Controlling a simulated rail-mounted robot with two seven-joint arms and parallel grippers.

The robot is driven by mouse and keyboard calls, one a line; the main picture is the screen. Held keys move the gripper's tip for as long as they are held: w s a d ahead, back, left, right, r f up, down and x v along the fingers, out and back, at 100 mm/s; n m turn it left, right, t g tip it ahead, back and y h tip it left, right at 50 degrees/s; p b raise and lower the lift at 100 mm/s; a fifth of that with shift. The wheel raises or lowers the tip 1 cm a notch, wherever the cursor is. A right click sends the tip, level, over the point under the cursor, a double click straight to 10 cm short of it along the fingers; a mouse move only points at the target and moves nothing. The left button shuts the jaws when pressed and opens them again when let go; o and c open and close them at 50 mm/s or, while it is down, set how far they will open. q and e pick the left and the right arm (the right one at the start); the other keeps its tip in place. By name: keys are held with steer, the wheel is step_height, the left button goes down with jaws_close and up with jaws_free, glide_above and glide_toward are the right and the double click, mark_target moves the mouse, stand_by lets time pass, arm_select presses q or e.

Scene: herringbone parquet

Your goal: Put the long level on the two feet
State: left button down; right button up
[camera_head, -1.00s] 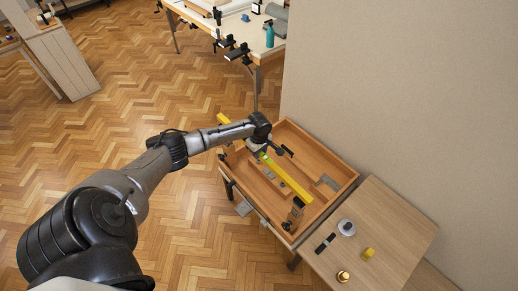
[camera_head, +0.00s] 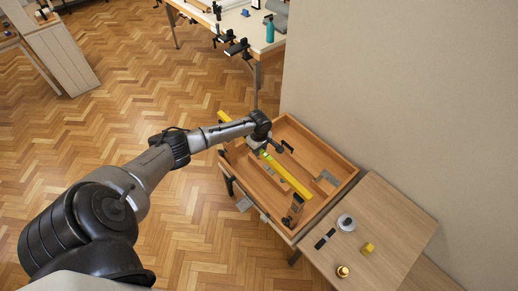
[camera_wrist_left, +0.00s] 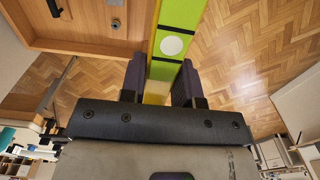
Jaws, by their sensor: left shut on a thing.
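The long yellow level (camera_head: 291,180) has a green middle section and lies diagonally across the wooden tray-like bench top (camera_head: 318,146). My left gripper (camera_head: 262,151) is shut on the level near its middle. In the left wrist view the level (camera_wrist_left: 168,47), with a round white vial window, runs between the two dark fingers (camera_wrist_left: 159,84). A dark and orange upright piece (camera_head: 294,210), which looks like one foot, stands by the level's near end. A dark piece (camera_head: 223,153) at the left rim may be the other. I cannot tell whether the level touches either. My right gripper is out of view.
A grey angled metal piece (camera_head: 327,178) lies in the bench top. A wall closes the right side.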

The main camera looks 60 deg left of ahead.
arm_select(q)
steer(key=shift+f, duration=0.15)
steer(key=shift+c, duration=2.3)
jaws_free()
step_height(320, 180, up, 14)
steer(key=p, duration=0.1)
steer(key=shift+f, duration=0.15)
